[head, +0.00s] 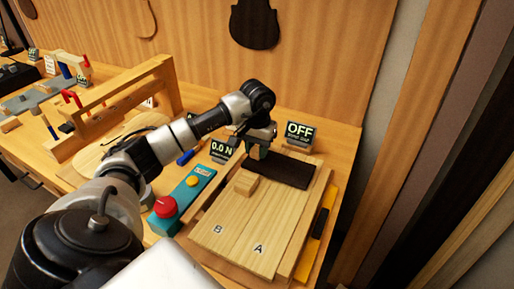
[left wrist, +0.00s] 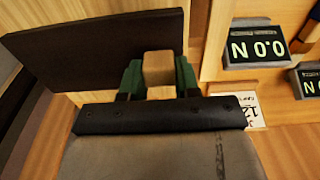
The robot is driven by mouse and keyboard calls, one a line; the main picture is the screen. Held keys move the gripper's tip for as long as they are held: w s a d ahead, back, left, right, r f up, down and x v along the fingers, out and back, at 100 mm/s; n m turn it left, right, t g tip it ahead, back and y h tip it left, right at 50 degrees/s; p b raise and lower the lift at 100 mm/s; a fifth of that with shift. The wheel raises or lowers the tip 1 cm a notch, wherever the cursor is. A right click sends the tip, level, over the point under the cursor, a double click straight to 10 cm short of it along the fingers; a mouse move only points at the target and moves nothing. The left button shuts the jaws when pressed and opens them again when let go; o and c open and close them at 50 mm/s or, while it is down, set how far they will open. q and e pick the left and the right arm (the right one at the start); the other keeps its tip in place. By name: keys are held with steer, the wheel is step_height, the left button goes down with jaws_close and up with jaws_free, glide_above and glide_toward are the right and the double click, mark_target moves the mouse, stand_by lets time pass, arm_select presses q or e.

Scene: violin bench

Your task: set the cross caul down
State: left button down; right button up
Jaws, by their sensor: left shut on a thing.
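A dark, flat bar, which I take to be the cross caul (head: 287,171), lies over the far end of the pale panels marked A and B (head: 260,225). It also shows in the left wrist view (left wrist: 90,45). My left gripper (head: 258,148) is at the bar's left end. In the left wrist view its green fingers (left wrist: 158,75) are shut on a light wooden block (left wrist: 158,66) at that end. I cannot tell whether the bar touches the panels. My right gripper is not in view.
A small wooden block (head: 245,183) sits on the panels. A teal control box (head: 185,195) with a red button is to their left. Displays reading 0.0 N (head: 221,150) and OFF (head: 299,131) stand behind. A yellow-and-black level (head: 319,224) lies to the right.

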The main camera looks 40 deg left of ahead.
arm_select(q)
steer(key=shift+f+b, duration=0.35)
steer(key=shift+f, duration=0.1)
steer(key=c, duration=0.7)
jaws_free()
steer(key=shift+c, duration=0.2)
